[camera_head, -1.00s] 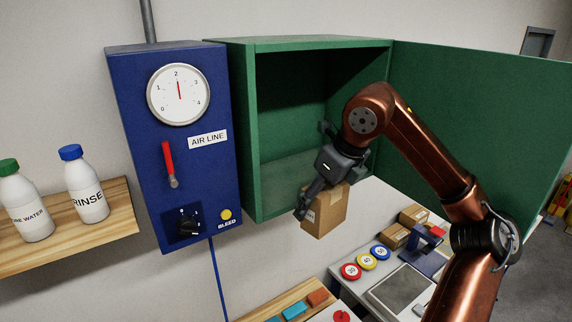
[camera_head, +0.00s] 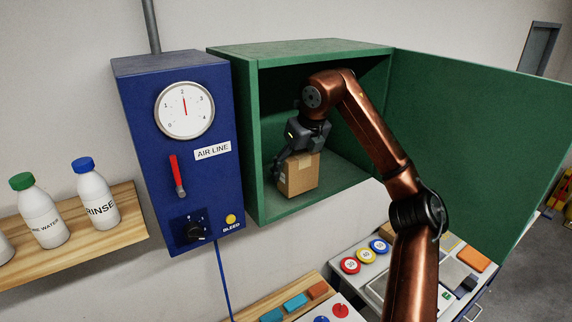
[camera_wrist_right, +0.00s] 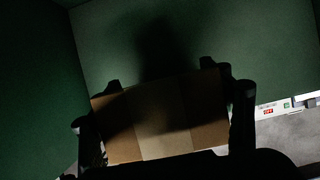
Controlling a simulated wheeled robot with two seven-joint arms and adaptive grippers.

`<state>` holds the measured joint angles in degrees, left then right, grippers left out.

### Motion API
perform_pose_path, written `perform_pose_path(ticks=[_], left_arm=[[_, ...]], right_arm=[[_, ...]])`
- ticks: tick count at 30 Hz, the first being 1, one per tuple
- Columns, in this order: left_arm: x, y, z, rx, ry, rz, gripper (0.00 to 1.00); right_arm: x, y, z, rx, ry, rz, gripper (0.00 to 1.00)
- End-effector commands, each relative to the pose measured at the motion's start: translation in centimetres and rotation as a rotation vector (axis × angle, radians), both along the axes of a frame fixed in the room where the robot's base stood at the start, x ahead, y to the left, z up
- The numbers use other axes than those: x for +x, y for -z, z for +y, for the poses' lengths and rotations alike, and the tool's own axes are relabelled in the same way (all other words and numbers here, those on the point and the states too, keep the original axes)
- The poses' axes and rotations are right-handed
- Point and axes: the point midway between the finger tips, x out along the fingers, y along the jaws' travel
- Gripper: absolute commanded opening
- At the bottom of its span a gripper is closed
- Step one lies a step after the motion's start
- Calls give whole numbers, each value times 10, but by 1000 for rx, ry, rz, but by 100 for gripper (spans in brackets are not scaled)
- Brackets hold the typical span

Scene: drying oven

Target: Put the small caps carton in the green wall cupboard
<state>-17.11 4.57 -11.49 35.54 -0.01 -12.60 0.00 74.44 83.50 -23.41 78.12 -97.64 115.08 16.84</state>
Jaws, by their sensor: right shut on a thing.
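The green wall cupboard (camera_head: 256,150) hangs open, its door (camera_head: 470,140) swung out to the right. The small caps carton (camera_head: 299,176) is a brown box with a paler tape strip. My right gripper (camera_head: 292,165) is shut on it and holds it inside the cupboard opening, low over the cupboard floor. I cannot tell whether the carton touches the floor. In the right wrist view the carton (camera_wrist_right: 165,118) sits between both fingers of the right gripper (camera_wrist_right: 162,112), with dark green panels beyond. My left gripper is not in view.
A blue air-line box (camera_head: 180,150) with a gauge and red lever stands close to the cupboard's left side. A wooden shelf (camera_head: 120,235) with white bottles is at far left. A bench with coloured round weights (camera_head: 365,257) lies below. Free cupboard floor (camera_head: 342,178) shows right of the carton.

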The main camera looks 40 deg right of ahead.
Motion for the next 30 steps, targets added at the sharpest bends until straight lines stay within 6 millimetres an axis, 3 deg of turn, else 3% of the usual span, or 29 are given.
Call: perform_pose_path(ticks=[9,13,24,25,30], left_arm=[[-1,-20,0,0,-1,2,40],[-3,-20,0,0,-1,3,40],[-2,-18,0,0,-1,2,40],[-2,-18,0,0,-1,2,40],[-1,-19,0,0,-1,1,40]], right_arm=[[36,1,-4,1,-1,4,43],[34,14,-4,0,1,2,43],[34,19,-4,0,0,1,43],[34,19,-4,0,-1,2,73],[34,19,-4,0,0,1,85]])
